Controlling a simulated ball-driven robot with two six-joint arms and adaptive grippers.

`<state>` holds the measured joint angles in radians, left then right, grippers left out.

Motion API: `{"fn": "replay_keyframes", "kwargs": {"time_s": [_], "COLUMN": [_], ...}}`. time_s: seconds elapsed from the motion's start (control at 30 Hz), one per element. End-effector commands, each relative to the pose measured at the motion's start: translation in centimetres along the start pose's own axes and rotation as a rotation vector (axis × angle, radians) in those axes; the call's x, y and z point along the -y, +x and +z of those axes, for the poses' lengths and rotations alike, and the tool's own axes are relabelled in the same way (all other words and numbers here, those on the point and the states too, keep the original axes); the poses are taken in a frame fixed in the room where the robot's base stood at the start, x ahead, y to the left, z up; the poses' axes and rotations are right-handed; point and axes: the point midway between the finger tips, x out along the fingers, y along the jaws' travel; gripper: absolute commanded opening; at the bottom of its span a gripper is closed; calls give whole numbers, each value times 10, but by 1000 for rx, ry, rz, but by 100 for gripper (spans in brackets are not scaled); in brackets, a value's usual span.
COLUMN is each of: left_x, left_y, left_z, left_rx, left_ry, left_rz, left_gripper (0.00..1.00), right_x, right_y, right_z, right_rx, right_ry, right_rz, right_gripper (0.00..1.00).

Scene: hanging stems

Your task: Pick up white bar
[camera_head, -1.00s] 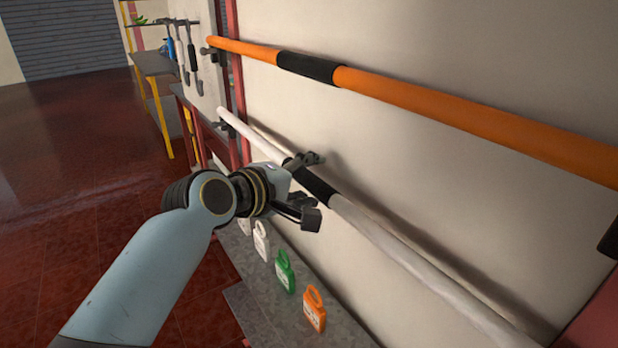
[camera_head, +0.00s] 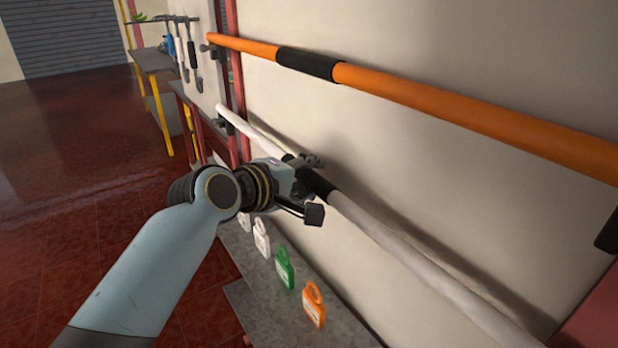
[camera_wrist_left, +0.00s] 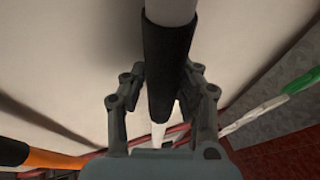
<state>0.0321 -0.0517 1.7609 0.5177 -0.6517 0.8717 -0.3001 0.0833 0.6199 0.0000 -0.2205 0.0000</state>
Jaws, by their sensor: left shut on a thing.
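The white bar (camera_head: 405,249) runs along the wall, with a black grip sleeve (camera_head: 318,186) around its middle. My left gripper (camera_head: 306,175) is shut on the bar at the black sleeve. In the left wrist view the black sleeve (camera_wrist_left: 167,65) passes between the two fingers of the left gripper (camera_wrist_left: 165,90), one finger on each side. The white part of the bar (camera_wrist_left: 172,10) shows beyond the sleeve. My right gripper is not in view.
An orange bar (camera_head: 450,105) with a black sleeve hangs higher on the wall. Below, a grey shelf (camera_head: 345,325) bears an orange bottle (camera_head: 314,310), a green bottle (camera_head: 285,272) and white ones. Tools hang at the back left. The red floor at left is open.

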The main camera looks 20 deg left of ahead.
Motion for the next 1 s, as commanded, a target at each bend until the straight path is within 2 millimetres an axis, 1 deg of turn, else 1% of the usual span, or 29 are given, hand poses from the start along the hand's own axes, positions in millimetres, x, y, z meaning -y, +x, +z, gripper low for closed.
{"fn": "replay_keyframes", "kwargs": {"time_s": [0.23, 0.4, 0.67, 0.8, 0.83, 1.0], "left_x": [2, -3, -43, -68, -60, -45], "left_y": [0, -6, -19, -28, -34, -67], "left_z": [0, -2, -6, -9, -11, -22], "left_rx": [1, 0, 0, -1, -2, -2], "left_ry": [1, 3, 3, 3, 5, 8], "left_rz": [-6, -4, 2, 4, -4, -5], "left_gripper": [0, 0, 0, 0, 0, 0], "right_x": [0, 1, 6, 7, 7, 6], "right_y": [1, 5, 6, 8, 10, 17], "right_z": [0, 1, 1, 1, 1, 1], "right_rx": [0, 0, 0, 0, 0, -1], "right_ry": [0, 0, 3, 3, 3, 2], "right_rz": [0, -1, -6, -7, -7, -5], "right_gripper": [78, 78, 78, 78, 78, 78]}}
